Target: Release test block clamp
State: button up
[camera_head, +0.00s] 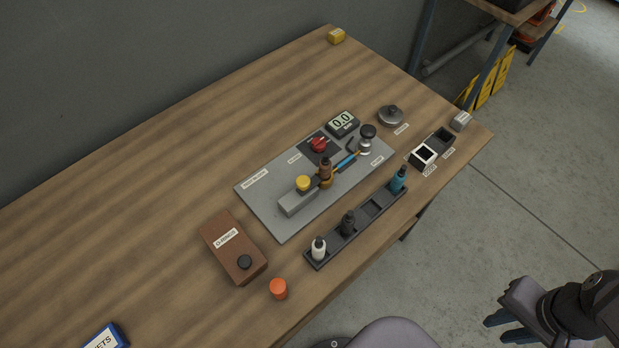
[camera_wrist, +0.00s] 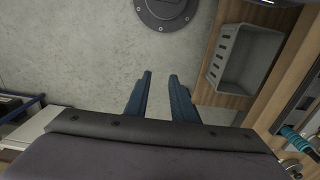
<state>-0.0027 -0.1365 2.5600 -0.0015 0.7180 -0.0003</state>
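A grey plate (camera_head: 262,210) with small labels lies on the wooden bench. On it stands a light grey block (camera_head: 298,203) with a yellow knob (camera_head: 303,183) on top. Beside it, a brown and amber fitting (camera_head: 326,172) stands upright, with a blue-and-orange piece (camera_head: 346,161) running from it toward a silver fitting with a dark top (camera_head: 366,138). I cannot tell which part is the clamp. My gripper (camera_head: 494,331) is off the bench, over the floor at lower right. In the wrist view my gripper (camera_wrist: 160,76) has two blue fingers apart, with nothing between them.
A red knob (camera_head: 318,145) and a display reading 0.0 (camera_head: 342,122) sit at the plate's back. A dark rack (camera_head: 330,249) with bottles runs along its front. A brown box (camera_head: 234,250) and orange cap (camera_head: 278,288) are at left. The bench's left stretch is mostly clear.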

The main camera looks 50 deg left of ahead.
jog(key=shift+a, duration=0.2)
grip_shut()
jog(key=a+n+p, duration=0.1)
jog(key=a+n, duration=0.1)
jog(key=a, duration=0.8)
jog(key=a+r+n+g+y+p, duration=0.1)
jog(key=a+n, duration=0.2)
jog(key=a, duration=0.7)
jog(key=a+r+n+g+y+p, duration=0.1)
jog(key=a+n, duration=0.1)
jog(key=a, duration=0.8)
jog(key=shift+w+n, duration=0.15)
jog(key=shift+n, duration=0.25)
jog(key=a+r+n+g+y, duration=0.2)
jog(key=a+r+n+y, duration=0.2)
jog(key=a+r+n, duration=0.4)
jog(key=shift+s+a+r, duration=0.35)
jog(key=shift+a+r, duration=0.3)
jog(key=shift+a, duration=0.2)
